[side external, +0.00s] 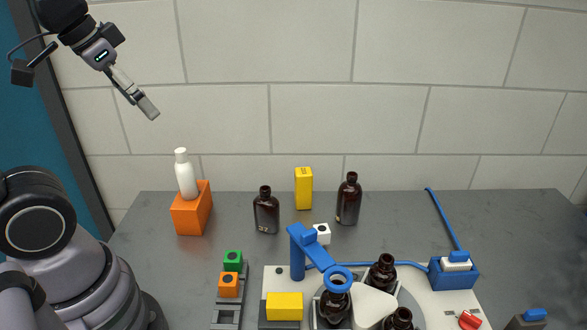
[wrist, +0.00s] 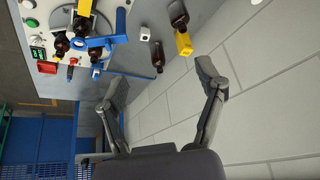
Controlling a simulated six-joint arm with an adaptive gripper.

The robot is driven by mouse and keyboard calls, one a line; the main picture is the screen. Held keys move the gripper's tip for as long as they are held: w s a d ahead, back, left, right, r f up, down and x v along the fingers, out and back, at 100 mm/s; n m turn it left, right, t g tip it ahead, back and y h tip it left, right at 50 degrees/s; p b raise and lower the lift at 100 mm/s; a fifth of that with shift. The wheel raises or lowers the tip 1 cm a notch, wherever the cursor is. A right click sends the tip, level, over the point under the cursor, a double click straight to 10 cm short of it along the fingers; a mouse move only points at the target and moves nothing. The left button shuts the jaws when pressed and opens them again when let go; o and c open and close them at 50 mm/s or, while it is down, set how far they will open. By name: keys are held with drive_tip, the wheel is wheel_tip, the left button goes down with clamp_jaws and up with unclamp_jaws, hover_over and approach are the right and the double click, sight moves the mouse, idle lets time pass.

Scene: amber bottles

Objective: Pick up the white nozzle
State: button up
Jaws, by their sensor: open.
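The white nozzle (side external: 321,233) appears as a small white block with a dark spot. It stands on the grey table behind the blue swing arm (side external: 298,252), in front of the yellow box. In the wrist view the small white block (wrist: 145,34) shows near the top, between the blue arm and the bottles. My gripper (side external: 148,106) is high at the upper left, well above the table and far from the nozzle. In the wrist view my gripper (wrist: 162,77) has its fingers wide apart with nothing between them.
Brown bottles (side external: 266,212) (side external: 348,200) flank a yellow box (side external: 303,188). A white bottle (side external: 186,175) stands on an orange block (side external: 192,212). Green (side external: 233,260) and orange (side external: 229,284) blocks sit in a rack. A blue holder (side external: 453,275) with a rod is right. A wall stands behind.

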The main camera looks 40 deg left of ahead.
drive_tip(key=w+d+f+m+g, duration=0.2)
drive_tip(key=w, duration=1)
drive_tip(key=m+g, duration=0.3)
drive_tip(key=m, duration=0.1)
hover_over(322, 229)
wheel_tip(322, 229, down, 22)
wheel_tip(322, 229, down, 11)
drive_tip(key=shift+s+f, duration=0.1)
drive_tip(key=shift+f, duration=2.85)
drive_tip(key=c, duration=1.2)
drive_tip(key=shift+o, duration=0.2)
drive_tip(key=shift+r, duration=0.1)
